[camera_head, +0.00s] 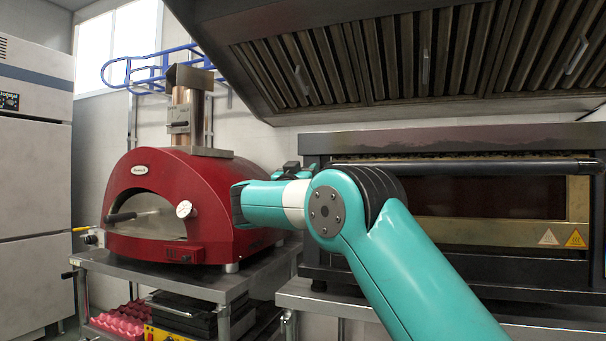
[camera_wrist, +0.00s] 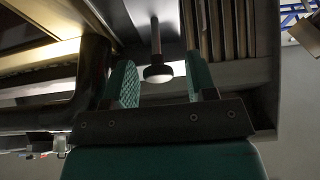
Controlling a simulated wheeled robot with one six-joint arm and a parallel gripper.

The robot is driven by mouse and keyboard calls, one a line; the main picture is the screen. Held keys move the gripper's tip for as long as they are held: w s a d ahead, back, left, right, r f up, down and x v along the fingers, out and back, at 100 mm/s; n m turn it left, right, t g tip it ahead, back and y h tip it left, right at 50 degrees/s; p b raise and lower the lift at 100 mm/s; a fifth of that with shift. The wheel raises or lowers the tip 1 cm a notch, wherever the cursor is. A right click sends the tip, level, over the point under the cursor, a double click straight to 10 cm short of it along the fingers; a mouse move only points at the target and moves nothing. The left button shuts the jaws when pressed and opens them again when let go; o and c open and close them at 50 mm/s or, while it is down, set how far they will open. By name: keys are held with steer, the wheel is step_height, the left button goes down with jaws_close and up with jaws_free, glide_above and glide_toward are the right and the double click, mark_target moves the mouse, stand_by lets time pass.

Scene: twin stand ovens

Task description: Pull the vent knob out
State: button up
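The vent knob (camera_wrist: 157,73), a dark rounded knob on a pale stem, shows in the wrist view just beyond the fingertips. My gripper (camera_wrist: 160,82) is open, with one teal finger to each side of the knob in the picture. A gap shows between the knob and each finger; I cannot tell how deep the knob lies between them. In the head view my teal arm reaches to the left side of the black deck oven (camera_head: 480,255). The knob and the fingers cannot be made out there.
A dark handle bar (camera_wrist: 92,75) runs close beside the left finger in the wrist view; this oven handle (camera_head: 470,167) spans the front in the head view. A slatted hood (camera_head: 400,60) hangs above. A red domed oven (camera_head: 200,185) stands on a metal table (camera_head: 185,274) at left.

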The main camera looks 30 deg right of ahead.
steer(key=b+v, duration=1.3)
steer(key=v, duration=0.4)
steer(key=shift+f, duration=0.2)
steer(key=shift+s+a, duration=0.1)
steer(key=shift+a, duration=0.05)
